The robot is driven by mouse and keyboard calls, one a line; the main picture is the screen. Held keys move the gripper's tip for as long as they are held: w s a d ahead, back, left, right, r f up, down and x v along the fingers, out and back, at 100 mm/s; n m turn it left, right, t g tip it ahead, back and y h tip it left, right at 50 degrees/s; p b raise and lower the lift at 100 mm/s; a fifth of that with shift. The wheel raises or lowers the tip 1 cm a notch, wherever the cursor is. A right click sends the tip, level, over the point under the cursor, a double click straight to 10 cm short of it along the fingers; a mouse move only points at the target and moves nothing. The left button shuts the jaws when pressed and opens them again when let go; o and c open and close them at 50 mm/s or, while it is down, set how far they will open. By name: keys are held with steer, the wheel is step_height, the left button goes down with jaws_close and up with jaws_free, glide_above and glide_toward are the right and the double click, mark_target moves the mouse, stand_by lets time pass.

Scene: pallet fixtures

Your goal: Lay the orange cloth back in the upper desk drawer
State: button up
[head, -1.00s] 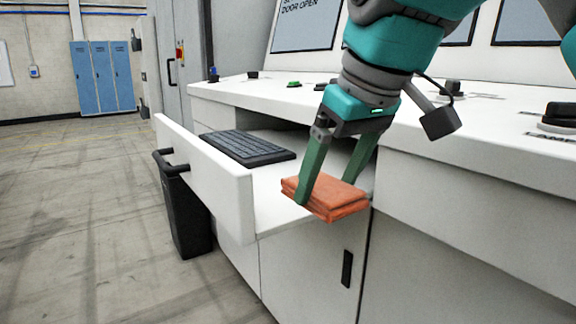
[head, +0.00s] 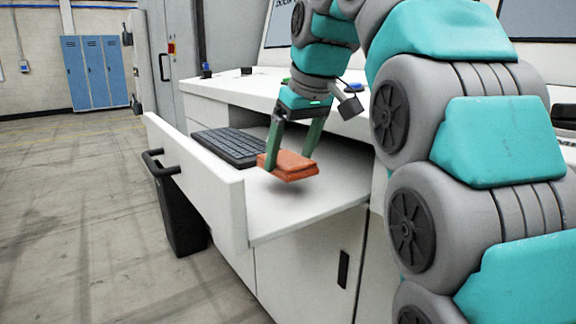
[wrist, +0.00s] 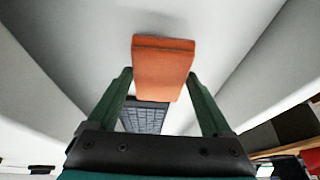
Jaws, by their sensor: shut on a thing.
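The orange cloth (head: 289,165) is folded into a flat block. My gripper (head: 291,160) is shut on it, with one green finger on either side. The upper desk drawer (head: 300,212) is pulled open, and its bare white floor lies below the cloth. The cloth is held above this floor, and a soft shadow shows under it. In the wrist view the cloth (wrist: 163,66) sits between and beyond the finger ends (wrist: 160,82), over the white drawer floor.
A black keyboard (head: 232,147) lies in the drawer, left of the cloth. The drawer's front panel (head: 205,185) with a black handle stands at the left. The white desk top (head: 240,93) overhangs the drawer's back. Free drawer floor lies right of and in front of the keyboard.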

mark_target(291, 159)
steer(key=shift+w+a+f, duration=0.1)
steer(key=shift+w+a, duration=0.1)
steer(key=shift+w, duration=0.6)
step_height(291, 159, down, 4)
steer(key=b, duration=0.3)
steer(key=o, duration=1)
steer(key=shift+r, duration=0.25)
steer(key=shift+r, duration=0.1)
